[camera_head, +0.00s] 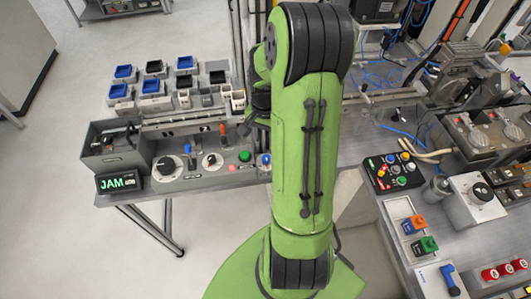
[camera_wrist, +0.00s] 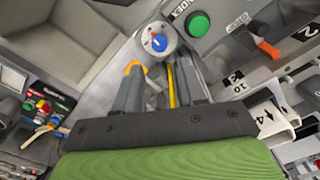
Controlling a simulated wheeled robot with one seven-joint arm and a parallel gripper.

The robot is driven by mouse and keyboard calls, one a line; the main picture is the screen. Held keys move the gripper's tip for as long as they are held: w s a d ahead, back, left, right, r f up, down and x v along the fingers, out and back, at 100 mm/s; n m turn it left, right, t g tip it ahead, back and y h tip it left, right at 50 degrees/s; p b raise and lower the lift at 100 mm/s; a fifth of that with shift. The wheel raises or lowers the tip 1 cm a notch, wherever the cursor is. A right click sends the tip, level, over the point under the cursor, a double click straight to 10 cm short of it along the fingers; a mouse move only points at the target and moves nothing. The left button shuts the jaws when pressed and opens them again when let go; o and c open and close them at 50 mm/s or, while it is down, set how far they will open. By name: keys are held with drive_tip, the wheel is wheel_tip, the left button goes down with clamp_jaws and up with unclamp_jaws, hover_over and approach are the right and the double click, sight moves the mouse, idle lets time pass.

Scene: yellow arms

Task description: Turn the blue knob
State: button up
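The blue knob (camera_wrist: 158,42) sits on a round light-grey base with a small red mark, on a grey panel at the top centre of the wrist view. In the head view the blue knob (camera_head: 266,159) shows at the panel's right end, close beside my green arm. My gripper (camera_wrist: 160,66) is open and empty in the wrist view. Its two grey fingers point toward the knob, one on each side of its line, with the tips short of it. In the head view my arm hides most of the gripper.
A green button (camera_wrist: 197,24) and an orange-red lever (camera_wrist: 268,47) lie right of the knob. The panel also carries a large black dial (camera_head: 166,165). A lit JAM display (camera_head: 122,182) stands at its left end. Blue bins (camera_head: 125,72) stand behind.

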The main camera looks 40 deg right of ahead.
sight(266, 157)
wheel_tip(266, 157, down, 10)
drive_tip(key=shift+d+r+b, duration=0.1)
drive_tip(key=shift+d+b, duration=0.05)
drive_tip(key=shift+b, duration=0.35)
drive_tip(key=shift+c, duration=0.2)
clamp_jaws()
